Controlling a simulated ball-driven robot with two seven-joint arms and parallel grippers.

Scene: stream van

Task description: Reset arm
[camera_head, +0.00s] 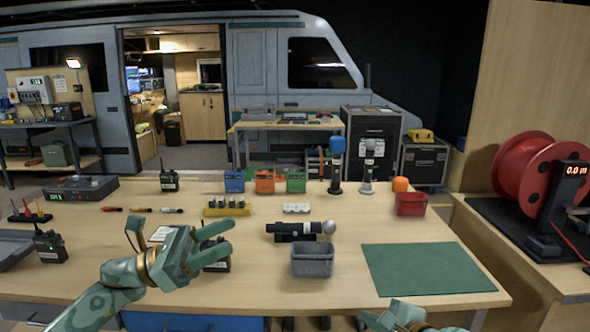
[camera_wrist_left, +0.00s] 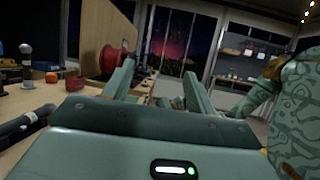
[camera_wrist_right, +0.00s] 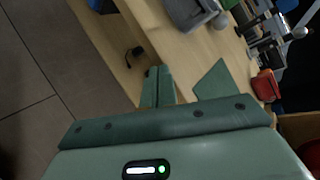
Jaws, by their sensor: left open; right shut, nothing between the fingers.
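My left gripper (camera_head: 222,244) is above the left-middle part of the table, its fingers spread apart and empty. In the left wrist view its two fingers (camera_wrist_left: 160,90) stand apart with nothing between them. A dark radio behind it is partly hidden. My right gripper shows only in part at the bottom edge of the head view, at the table's front edge. In the right wrist view its two fingers (camera_wrist_right: 158,86) are together with nothing held, pointing toward the front of the table and the green mat.
A grey bin (camera_head: 312,262), a microphone lying on a dark holder (camera_head: 296,238) and a green mat (camera_head: 425,268) are on the table (camera_head: 350,285). A red bin (camera_head: 411,204) and upright microphones stand farther back. A red cable reel (camera_head: 535,175) is at right.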

